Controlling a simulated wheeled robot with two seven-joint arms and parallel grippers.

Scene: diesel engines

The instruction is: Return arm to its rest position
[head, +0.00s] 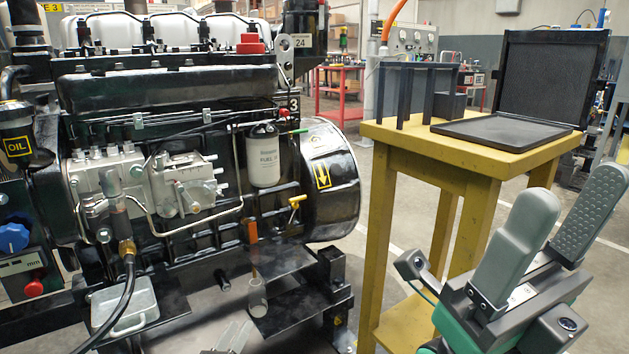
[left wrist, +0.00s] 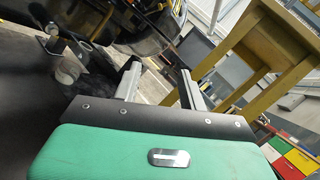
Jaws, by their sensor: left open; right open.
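My left gripper (head: 234,332) shows only as two grey fingertips at the bottom edge of the head view, below the engine. In the left wrist view its two fingers (left wrist: 160,78) stand apart with nothing between them. My right gripper (head: 572,205) is large at the lower right of the head view. Its two grey padded fingers are spread apart and empty, in front of the yellow table (head: 443,160). The black diesel engine (head: 190,130) fills the left half of the head view, with a white fuel filter (head: 263,160) on its side.
An open black case (head: 500,132) and a dark rack (head: 398,98) stand on the yellow table. A clear cup (head: 257,297) sits on a dark plate below the engine, and a metal tray (head: 125,308) is at left. Floor shows between engine and table.

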